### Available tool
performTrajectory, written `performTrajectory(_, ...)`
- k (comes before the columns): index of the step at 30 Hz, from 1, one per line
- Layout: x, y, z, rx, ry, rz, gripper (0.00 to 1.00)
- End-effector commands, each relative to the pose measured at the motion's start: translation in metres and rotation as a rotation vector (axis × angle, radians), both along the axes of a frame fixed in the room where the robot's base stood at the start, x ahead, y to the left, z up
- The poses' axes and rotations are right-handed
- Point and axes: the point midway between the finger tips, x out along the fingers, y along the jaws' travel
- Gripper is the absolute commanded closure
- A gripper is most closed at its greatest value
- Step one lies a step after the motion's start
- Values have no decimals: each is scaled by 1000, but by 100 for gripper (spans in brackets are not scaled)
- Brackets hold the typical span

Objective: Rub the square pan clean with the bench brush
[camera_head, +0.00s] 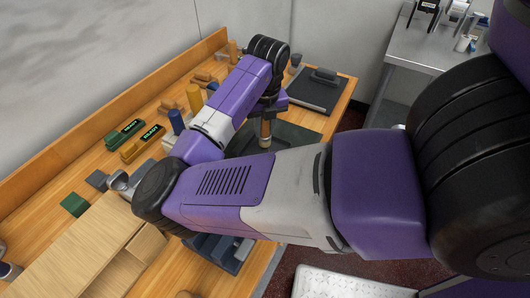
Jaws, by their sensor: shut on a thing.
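My gripper (269,108) points down over the far part of the wooden bench. It is shut on a tan, wooden-looking upright piece, which I take as the bench brush (265,131). Its lower end is over a dark green-grey flat square thing, which I take as the square pan (298,139). Whether the brush touches the pan's surface I cannot tell. My forearm hides the pan's near side, and the fingertips are too small to make out clearly.
A dark flat tray (314,96) with a grey block lies behind the pan. A wooden box (86,247) stands at the near left. A metal side table (425,46) is at the right.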

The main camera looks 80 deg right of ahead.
Motion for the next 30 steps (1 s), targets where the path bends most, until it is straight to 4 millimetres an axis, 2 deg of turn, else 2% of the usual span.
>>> performTrajectory(5,-3,1,0,0,1,-1,100)
performTrajectory(15,-28,7,0,0,0,0,100)
performTrajectory(30,-29,7,-3,0,0,0,100)
